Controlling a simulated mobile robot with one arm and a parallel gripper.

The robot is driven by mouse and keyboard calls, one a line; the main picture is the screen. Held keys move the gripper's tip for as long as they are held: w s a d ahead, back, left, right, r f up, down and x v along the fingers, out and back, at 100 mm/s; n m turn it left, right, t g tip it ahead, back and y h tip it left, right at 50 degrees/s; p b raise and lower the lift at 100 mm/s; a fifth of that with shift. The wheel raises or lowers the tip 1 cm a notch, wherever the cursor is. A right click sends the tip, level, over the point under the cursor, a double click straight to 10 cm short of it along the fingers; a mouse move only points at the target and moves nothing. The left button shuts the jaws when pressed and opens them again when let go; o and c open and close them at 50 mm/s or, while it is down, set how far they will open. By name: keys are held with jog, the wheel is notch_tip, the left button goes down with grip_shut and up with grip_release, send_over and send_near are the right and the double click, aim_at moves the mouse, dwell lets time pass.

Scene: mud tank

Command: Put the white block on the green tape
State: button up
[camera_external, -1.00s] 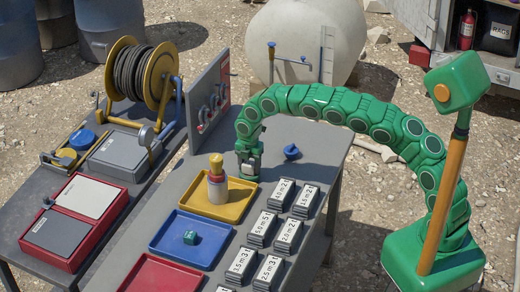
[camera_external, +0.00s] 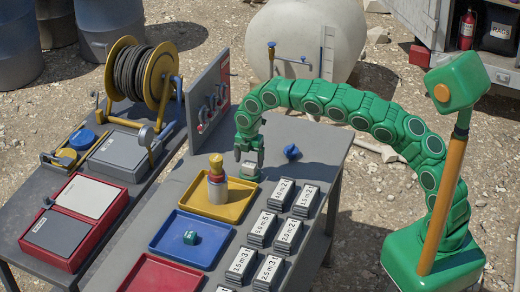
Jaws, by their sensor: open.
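A small whitish block (camera_external: 249,170) stands on the grey table, just right of the yellow tray's far corner. A little green shows around it, but I cannot clearly tell the green tape from the block's edge at this size. My gripper (camera_external: 249,158) is right above the block, pointing down, with its fingers open. The fingertips are close to the block's top; whether they still touch it is too small to tell.
Several labelled black-and-white blocks (camera_external: 281,192) stand right. A blue knob (camera_external: 292,152) lies behind.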

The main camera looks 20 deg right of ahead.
aim_at(249, 164)
notch_tip(249, 164, up, 9)
dwell(0.3)
jog(key=shift+f, duration=0.1)
